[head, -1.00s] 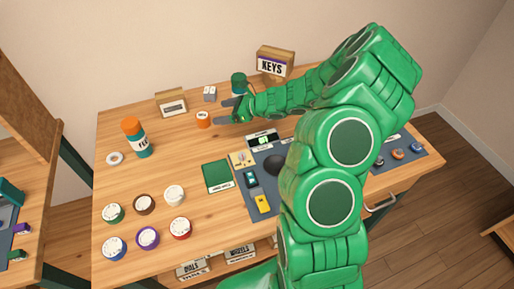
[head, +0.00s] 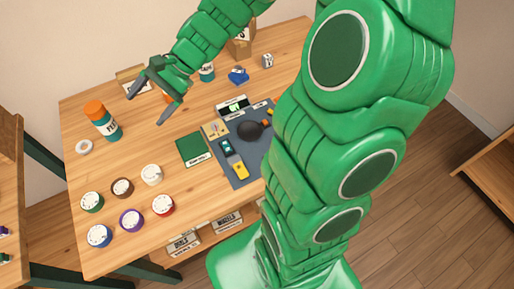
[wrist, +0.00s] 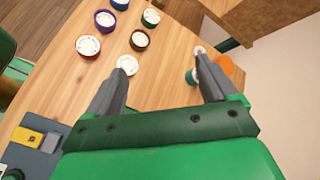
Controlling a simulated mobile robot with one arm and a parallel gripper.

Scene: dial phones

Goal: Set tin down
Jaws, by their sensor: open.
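A teal tin (head: 207,74) with a pale label stands on the wooden table in the head view, behind my forearm and partly hidden by it. A small orange item (head: 168,96) shows behind my gripper, mostly hidden. My gripper (head: 146,109) is open with its fingers apart, above the table to the left of the teal tin. The wrist view shows the two grey fingers spread with nothing held between them (wrist: 162,56).
Several dials (head: 131,219) lie at the front left. A green mat (head: 193,150) and a grey mat (head: 238,181) lie centrally. A blue item (head: 238,76) lies at the back.

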